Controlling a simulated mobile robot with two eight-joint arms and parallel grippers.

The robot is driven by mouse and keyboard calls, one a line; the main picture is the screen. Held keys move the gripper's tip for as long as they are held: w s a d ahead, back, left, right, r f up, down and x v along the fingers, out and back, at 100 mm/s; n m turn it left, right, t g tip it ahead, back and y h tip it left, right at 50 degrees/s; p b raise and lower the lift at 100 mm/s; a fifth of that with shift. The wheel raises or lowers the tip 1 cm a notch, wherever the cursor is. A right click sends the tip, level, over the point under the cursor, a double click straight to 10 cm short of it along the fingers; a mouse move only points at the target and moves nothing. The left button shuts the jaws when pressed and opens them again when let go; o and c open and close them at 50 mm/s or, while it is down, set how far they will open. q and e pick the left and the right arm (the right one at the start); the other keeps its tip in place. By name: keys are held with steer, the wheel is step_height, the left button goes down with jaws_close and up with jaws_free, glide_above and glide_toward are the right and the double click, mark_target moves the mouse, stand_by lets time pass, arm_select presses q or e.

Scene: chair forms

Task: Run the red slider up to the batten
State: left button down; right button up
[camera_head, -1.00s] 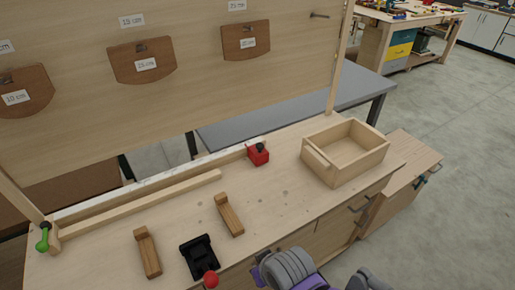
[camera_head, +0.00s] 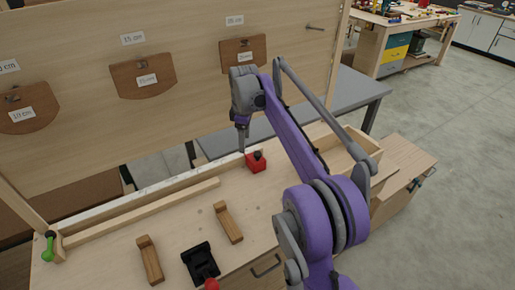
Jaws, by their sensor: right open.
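The red slider (camera_head: 256,164), a block with a black knob on top, sits on the bench toward the back, at the right end of the pale measuring rail (camera_head: 165,188). The batten (camera_head: 145,209), a long light wood strip, lies along the rail to the left. A gap shows between its right end and the slider. My right gripper (camera_head: 242,148) points down just up and left of the slider, apart from the knob as far as I can tell. It is open and empty. My left gripper is not in view.
A green-handled clamp (camera_head: 49,246) stands at the batten's left end. Two wooden blocks (camera_head: 150,261) and a black holder (camera_head: 200,263) lie in front. A wooden box (camera_head: 367,146) stands right, partly behind my arm. An upright panel with hanging wooden templates (camera_head: 142,79) rises behind.

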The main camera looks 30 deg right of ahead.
mark_target(257, 153)
steer(key=w+d+f+n+g+p, duration=0.1)
steer(key=w+d+f+n, duration=0.25)
steer(key=w+d, duration=0.35)
steer(key=f, duration=0.3)
steer(key=s+d+f+b, duration=0.1)
steer(key=f, duration=0.2)
steer(key=f+b, duration=0.1)
steer(key=f, duration=0.2)
steer(key=shift+s+d+f, duration=0.15)
steer(key=shift+d, duration=0.1)
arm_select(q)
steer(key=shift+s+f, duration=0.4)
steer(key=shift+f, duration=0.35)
arm_select(e)
steer(key=shift+f, duration=0.45)
jaws_close()
